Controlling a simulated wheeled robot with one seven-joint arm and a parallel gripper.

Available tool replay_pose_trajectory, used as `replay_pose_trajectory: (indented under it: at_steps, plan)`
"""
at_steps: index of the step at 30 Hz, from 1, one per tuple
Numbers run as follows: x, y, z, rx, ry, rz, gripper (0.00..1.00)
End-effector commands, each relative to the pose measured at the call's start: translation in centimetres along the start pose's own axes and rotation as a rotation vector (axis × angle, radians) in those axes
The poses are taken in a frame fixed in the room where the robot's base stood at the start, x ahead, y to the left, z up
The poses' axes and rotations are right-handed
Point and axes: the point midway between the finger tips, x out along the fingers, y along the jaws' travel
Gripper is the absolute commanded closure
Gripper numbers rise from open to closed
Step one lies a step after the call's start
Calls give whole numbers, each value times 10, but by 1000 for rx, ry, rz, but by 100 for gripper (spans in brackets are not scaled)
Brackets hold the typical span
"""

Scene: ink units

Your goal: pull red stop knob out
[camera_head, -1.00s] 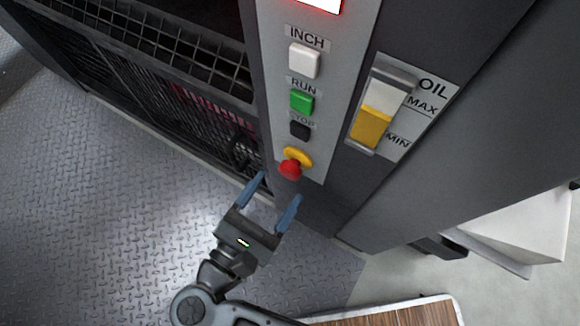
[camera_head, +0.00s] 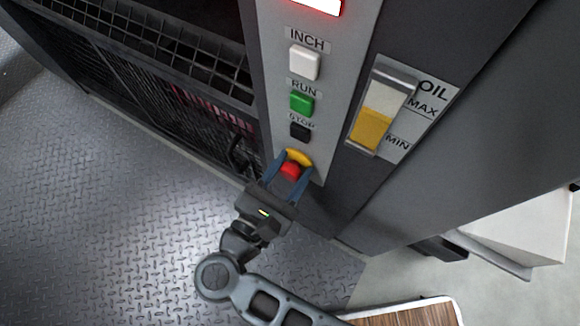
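The red stop knob (camera_head: 291,170) sits on a yellow collar (camera_head: 299,157) at the bottom of the grey control panel (camera_head: 277,75). My gripper (camera_head: 291,167) is at the knob, with one blue finger on its left and one on its right. The fingers stand apart around the knob. A thin gap seems to show beside the red, but I cannot tell whether either finger touches it. The knob's lower part is hidden by the gripper.
Above the knob are a black STOP button (camera_head: 300,131), a green RUN button (camera_head: 302,103) and a white INCH button (camera_head: 305,62). An oil gauge (camera_head: 378,115) is to the right. A wire-mesh guard (camera_head: 160,45) is to the left.

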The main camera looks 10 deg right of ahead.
Motion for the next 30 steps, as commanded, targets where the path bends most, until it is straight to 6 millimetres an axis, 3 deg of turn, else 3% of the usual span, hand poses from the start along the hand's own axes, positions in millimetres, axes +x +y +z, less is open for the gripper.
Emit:
replay_pose_trajectory:
  at_steps: [14,30]
  plan:
    - [0,0,0,0,0,0,100]
    - [-9,0,-1,0,0,-1,100]
